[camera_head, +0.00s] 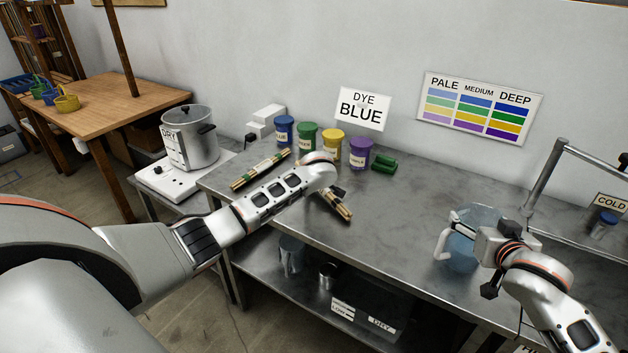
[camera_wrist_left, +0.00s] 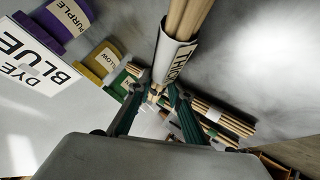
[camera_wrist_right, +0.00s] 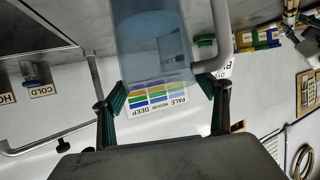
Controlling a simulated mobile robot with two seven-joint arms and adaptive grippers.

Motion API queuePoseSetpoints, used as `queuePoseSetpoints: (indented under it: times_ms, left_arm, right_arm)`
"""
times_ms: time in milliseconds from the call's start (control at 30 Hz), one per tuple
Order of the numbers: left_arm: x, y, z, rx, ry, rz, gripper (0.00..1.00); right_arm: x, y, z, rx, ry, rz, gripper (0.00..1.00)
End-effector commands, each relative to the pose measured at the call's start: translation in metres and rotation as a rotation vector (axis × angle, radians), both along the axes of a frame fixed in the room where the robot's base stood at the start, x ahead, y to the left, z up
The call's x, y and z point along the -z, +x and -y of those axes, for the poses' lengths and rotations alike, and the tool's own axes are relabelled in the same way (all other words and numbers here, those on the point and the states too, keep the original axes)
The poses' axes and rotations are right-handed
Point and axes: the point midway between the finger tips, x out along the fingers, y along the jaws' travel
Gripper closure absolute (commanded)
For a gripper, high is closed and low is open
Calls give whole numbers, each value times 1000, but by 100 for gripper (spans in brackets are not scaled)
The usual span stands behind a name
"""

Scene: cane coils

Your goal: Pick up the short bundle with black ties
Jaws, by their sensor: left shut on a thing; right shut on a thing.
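My left gripper (camera_wrist_left: 150,110) is shut on a bundle of pale canes (camera_wrist_left: 190,18) with a white label wrapped round it. In the head view the near end of this bundle (camera_head: 341,209) shows below my left wrist, with a dark band; the rest and the left fingers are hidden by my arm. Another cane bundle (camera_head: 261,170) with a pale label and green bands lies on the metal table's left end; it also shows in the left wrist view (camera_wrist_left: 222,120). My right gripper (camera_wrist_right: 165,100) is shut on a translucent blue jug (camera_head: 468,225).
Blue, green, yellow and purple (camera_head: 359,152) tubs stand along the back of the metal table (camera_head: 400,225). A green item (camera_head: 384,164) lies beside the purple tub. A steel pot (camera_head: 190,138) stands at the left. The table between bundle and jug is clear.

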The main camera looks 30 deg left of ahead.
Motion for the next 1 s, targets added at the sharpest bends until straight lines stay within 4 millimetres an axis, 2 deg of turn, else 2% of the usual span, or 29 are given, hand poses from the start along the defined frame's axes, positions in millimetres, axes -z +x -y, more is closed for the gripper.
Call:
queuePoseSetpoints:
  times_ms: [33, 267, 700, 1000]
  left_arm:
    - [-2, 0, 1, 0, -1, 1, 100]
    - [-17, 1, 1, 1, -1, 2, 100]
    - [-62, 1, 1, 0, -2, 4, 100]
    - [-85, 1, 1, 1, -2, 3, 100]
  right_arm:
    - [8, -1, 2, 3, -7, -12, 64]
    - [8, -1, 2, 3, -7, -12, 64]
    - [8, -1, 2, 4, -7, -12, 64]
    - [8, -1, 2, 4, -7, -12, 64]
